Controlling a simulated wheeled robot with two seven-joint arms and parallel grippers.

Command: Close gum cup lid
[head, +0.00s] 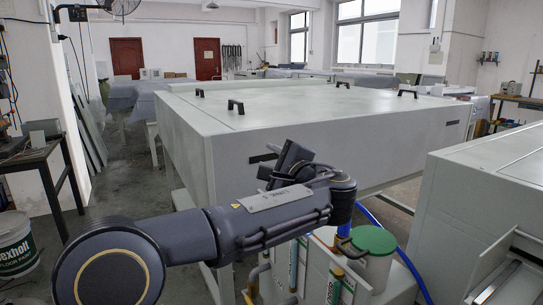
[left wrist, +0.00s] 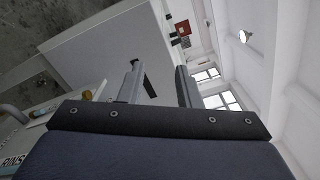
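A green round lid (head: 374,239) shows at the lower right of centre in the head view, at the top of a whitish cup (head: 376,268). Part of the cup is hidden, and I cannot tell whether the lid sits fully flat on it. My left arm reaches in from the left, its wrist left of the lid. My left gripper (head: 287,162) is up and to the left of the lid, apart from it. In the left wrist view its two fingers (left wrist: 158,85) stand apart with nothing between them. My right gripper is not in view.
A large white machine (head: 330,125) with black handles fills the middle behind my gripper. Another white cabinet (head: 480,200) stands at the right. A blue hose (head: 400,250) runs beside the cup. Pipes and bottles crowd the cup's left. A paint bucket (head: 15,245) is at far left.

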